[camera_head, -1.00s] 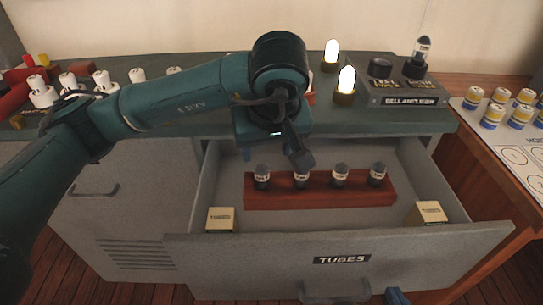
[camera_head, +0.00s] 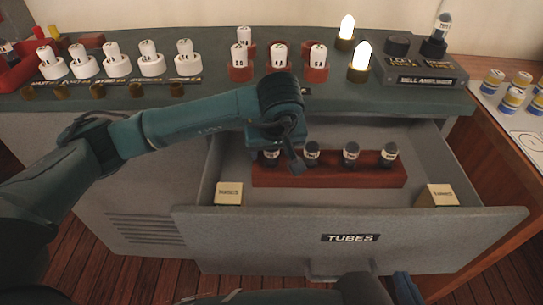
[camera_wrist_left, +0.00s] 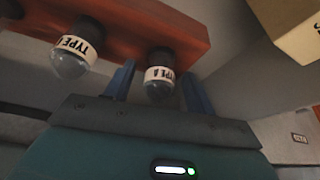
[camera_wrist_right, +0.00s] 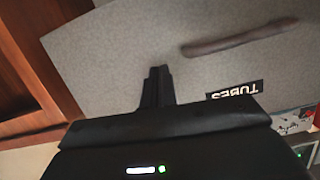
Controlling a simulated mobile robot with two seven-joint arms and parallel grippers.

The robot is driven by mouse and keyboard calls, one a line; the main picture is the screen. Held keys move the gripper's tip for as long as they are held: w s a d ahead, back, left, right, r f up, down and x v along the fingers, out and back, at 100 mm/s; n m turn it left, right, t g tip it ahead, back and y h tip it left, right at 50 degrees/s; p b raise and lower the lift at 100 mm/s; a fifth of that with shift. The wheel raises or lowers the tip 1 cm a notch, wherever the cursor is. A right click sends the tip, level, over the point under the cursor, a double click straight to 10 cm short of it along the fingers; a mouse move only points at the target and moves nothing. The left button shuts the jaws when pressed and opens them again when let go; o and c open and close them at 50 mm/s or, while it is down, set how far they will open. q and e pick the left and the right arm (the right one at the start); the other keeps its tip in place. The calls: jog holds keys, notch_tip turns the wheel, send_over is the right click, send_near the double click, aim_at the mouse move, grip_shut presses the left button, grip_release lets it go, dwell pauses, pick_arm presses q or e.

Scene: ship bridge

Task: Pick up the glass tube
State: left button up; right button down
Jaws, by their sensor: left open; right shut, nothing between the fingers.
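Several dark-based glass tubes stand in a red-brown rack (camera_head: 330,178) inside the open drawer. My left gripper (camera_head: 284,165) is over the rack's left end, partly covering the leftmost tube (camera_head: 270,158). In the left wrist view, a tube labelled TYPE A (camera_wrist_left: 158,84) sits between the open fingers of my left gripper (camera_wrist_left: 158,88), upright in the rack, with gaps at both sides. A second tube (camera_wrist_left: 75,50) stands beside it, outside the fingers. My right gripper (camera_wrist_right: 157,80) is shut and empty in front of the drawer face.
The drawer front (camera_head: 290,235) is labelled TUBES. Small boxes sit in its left corner (camera_head: 229,193) and right corner (camera_head: 438,196). An amplifier box (camera_head: 425,78) with another tube (camera_head: 441,28), lit bulbs (camera_head: 361,62) and white knobs (camera_head: 150,60) occupy the console top.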

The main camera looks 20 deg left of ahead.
pick_arm(q)
jog(key=shift+w+f, duration=0.15)
jog(key=shift+f, duration=0.2)
pick_arm(e)
jog(key=shift+r, duration=0.15)
pick_arm(q)
jog(key=shift+c, duration=0.2)
jog(key=c, duration=1)
pick_arm(e)
jog(key=shift+s+f, duration=0.1)
jog(key=shift+f, duration=0.2)
pick_arm(q)
jog(key=shift+r, duration=0.6)
pick_arm(e)
jog(key=w+a+g+p, duration=0.1)
jog(key=p, duration=0.2)
jog(key=shift+a+f, duration=0.1)
jog(key=shift+f, duration=0.25)
pick_arm(q)
notch_tip(320, 180, up, 27)
